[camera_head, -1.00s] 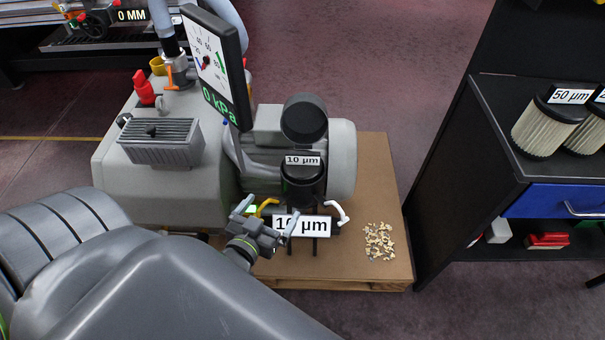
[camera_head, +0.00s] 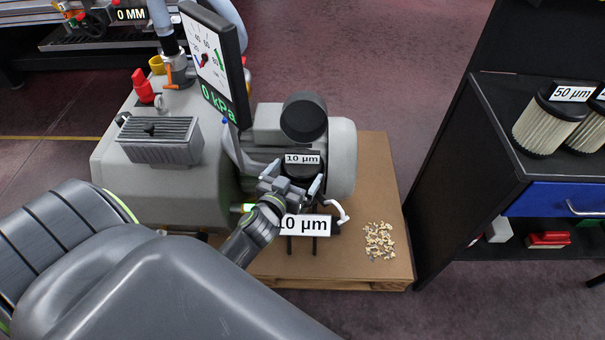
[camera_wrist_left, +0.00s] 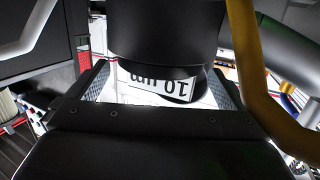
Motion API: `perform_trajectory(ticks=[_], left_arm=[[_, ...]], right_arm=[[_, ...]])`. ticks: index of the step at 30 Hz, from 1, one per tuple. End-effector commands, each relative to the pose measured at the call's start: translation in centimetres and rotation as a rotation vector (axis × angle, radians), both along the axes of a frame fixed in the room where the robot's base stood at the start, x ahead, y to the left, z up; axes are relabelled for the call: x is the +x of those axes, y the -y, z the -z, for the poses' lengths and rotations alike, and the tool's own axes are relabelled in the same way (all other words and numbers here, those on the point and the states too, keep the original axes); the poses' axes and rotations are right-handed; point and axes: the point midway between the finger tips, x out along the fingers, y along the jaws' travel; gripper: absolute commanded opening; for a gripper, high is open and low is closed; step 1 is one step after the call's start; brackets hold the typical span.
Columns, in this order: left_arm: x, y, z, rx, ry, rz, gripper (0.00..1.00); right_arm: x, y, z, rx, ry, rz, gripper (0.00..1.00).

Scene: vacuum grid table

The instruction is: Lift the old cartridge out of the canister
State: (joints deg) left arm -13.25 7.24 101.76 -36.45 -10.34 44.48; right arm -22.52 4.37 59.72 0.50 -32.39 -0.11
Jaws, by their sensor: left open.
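The old cartridge (camera_head: 302,168) shows as a dark cylinder with a small "10 µm" label, sitting upright in the canister below the pump motor. My left gripper (camera_head: 292,180) is in front of it, with its open fingers spread to either side of the cartridge. In the left wrist view the black cartridge (camera_wrist_left: 165,40) and its upside-down label lie between the two finger pads, with a bright gap beside each pad. The canister is mostly hidden by my gripper and a large "10 µm" sign (camera_head: 304,225). My right gripper is not in view.
A round black part (camera_head: 303,118) stands just above the cartridge. A white clamp arm (camera_head: 338,213) sticks out at the right, and a yellow bar (camera_wrist_left: 250,60) crosses the wrist view. Loose debris (camera_head: 379,240) lies on the board. Pale filters (camera_head: 545,125) stand on the black cabinet.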

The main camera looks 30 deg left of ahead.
Motion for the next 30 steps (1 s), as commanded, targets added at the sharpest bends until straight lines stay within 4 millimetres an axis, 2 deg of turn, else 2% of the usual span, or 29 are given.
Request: perform_trajectory(ticks=[10, 20, 30], left_arm=[[4.4, -0.8, 0.4, 0.001, 0.001, 0.000, 1.00], [5.0, -0.9, 0.5, 0.000, 0.000, 0.000, 1.00], [4.9, -0.9, 0.5, 0.000, 0.000, 0.000, 0.56]], right_arm=[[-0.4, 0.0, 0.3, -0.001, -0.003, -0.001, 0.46], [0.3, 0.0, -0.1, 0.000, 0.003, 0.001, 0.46], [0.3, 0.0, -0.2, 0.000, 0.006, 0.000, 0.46]])
